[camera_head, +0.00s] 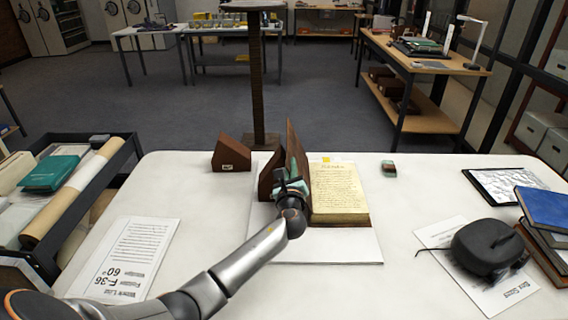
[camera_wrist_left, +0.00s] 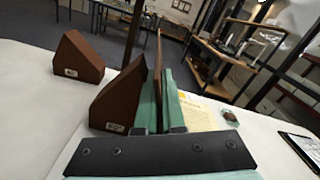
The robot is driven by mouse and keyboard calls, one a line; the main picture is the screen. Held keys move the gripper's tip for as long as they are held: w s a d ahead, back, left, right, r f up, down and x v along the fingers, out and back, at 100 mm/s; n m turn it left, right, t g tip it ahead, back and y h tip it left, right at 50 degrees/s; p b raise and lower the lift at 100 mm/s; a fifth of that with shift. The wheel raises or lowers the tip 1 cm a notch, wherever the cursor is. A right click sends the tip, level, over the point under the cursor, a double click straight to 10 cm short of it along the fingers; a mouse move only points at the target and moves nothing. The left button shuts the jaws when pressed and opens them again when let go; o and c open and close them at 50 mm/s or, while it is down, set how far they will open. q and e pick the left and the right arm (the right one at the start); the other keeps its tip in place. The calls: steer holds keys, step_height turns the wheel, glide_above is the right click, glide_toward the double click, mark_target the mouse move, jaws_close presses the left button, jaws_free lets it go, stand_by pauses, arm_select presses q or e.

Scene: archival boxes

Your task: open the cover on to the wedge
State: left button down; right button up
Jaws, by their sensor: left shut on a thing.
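An open book with a handwritten yellowish page (camera_head: 338,190) lies on a white board (camera_head: 345,247) on the table. Its brown cover (camera_head: 297,152) stands nearly upright at the book's left side; it shows edge-on in the left wrist view (camera_wrist_left: 159,52). My left gripper (camera_wrist_left: 160,100) is shut on the cover, one green-padded finger on each side. A brown wedge (camera_wrist_left: 124,97) with a small label stands just left of the cover, partly hidden by my gripper in the head view (camera_head: 267,177). A second brown wedge (camera_head: 231,153) stands farther left. My right gripper is out of view.
A printed sheet (camera_head: 128,258) lies on the left of the table, next to a cart (camera_head: 128,150) with rolls and a green box. On the right are a small block (camera_head: 389,168), a tablet (camera_head: 507,186), a black rounded object (camera_head: 488,246) on paper and stacked books (camera_head: 545,208).

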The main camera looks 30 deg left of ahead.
arm_select(q)
steer(key=shift+d, duration=0.1)
steer(key=c, duration=1)
jaws_free()
steer(key=v, duration=1.2)
steer(key=shift+s, duration=0.3)
